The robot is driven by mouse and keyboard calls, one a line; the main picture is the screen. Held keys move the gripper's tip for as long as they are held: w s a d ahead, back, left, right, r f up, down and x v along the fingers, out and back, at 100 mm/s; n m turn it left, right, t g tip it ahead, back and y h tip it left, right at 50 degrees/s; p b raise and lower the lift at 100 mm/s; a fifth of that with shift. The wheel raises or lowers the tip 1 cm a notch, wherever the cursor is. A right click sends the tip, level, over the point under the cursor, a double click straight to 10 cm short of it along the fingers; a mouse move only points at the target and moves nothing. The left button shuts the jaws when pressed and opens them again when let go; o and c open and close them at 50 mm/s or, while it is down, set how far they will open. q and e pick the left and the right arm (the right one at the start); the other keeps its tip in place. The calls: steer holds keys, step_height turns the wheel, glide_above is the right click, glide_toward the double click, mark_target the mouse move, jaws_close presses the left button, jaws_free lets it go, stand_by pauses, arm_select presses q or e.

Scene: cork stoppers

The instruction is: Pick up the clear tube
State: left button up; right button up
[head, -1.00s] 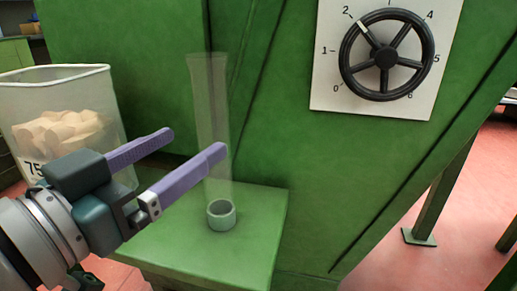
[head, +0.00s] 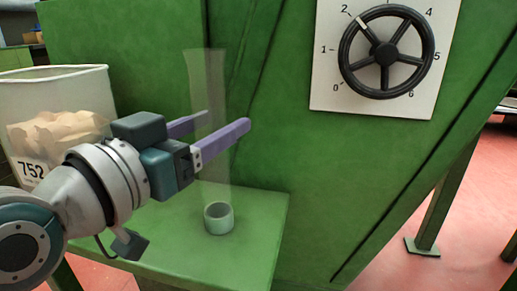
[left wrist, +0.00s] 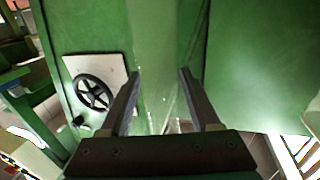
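My left gripper (head: 228,118) is open at about the tube's mid height. Its near purple finger passes in front of the tube, and its far finger reaches the tube's left side. In the left wrist view the tube (left wrist: 160,40) shows as a faint pale strip ahead, between the two open fingers (left wrist: 160,71). I cannot tell whether either finger touches it. My right gripper is not in view.
A clear bin (head: 60,85) of cork stoppers (head: 62,130), labelled 752, stands at left behind my arm. A green machine panel (head: 290,150) rises behind the tube. A black handwheel (head: 386,57) on a white dial plate is at upper right, its mark near 2.

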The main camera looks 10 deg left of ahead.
arm_select(q)
jaws_close()
stand_by(0.4)
